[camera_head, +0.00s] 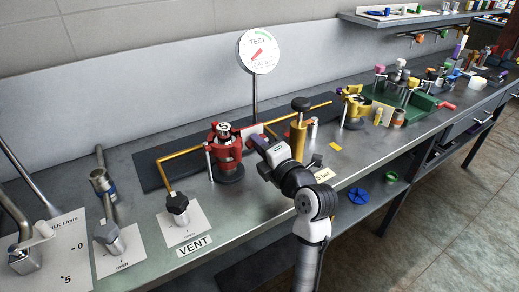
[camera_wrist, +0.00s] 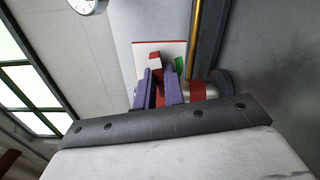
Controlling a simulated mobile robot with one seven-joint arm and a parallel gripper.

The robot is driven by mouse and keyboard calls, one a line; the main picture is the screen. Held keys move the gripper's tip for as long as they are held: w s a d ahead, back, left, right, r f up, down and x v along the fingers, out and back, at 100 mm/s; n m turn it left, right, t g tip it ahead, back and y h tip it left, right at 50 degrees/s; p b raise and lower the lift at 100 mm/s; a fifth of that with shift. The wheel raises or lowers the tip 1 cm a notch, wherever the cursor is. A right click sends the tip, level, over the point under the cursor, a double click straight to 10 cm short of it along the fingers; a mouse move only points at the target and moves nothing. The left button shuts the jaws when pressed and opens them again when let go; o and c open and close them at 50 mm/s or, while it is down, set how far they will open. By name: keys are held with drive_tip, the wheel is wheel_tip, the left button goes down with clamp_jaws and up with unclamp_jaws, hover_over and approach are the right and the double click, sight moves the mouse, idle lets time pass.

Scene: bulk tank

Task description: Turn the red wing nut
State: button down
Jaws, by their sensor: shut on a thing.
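A red clamp (camera_head: 225,152) stands upright on a dark round base on the bench, in the middle of the head view. My gripper (camera_head: 256,141) reaches to its right side, and its fingertips are small and partly hidden there. In the wrist view my gripper (camera_wrist: 160,80) shows two purple fingers shut on a narrow red piece, the red wing nut (camera_wrist: 159,95). Most of the wing nut is hidden between the fingers. A red-banded metal body (camera_wrist: 198,91) lies just right of the fingers.
A pale card (camera_wrist: 150,50) stands beyond the fingers. The TEST gauge (camera_head: 258,51) rises on a post behind. A yellow pump-like cylinder (camera_head: 299,132) stands close right of my wrist. A yellow pipe (camera_head: 181,153) runs behind the clamp. Black-knobbed VENT valve (camera_head: 178,204) is front left.

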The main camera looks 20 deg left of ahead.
drive_tip(key=shift+m, duration=10)
drive_tip(key=c, duration=1.5)
unclamp_jaws()
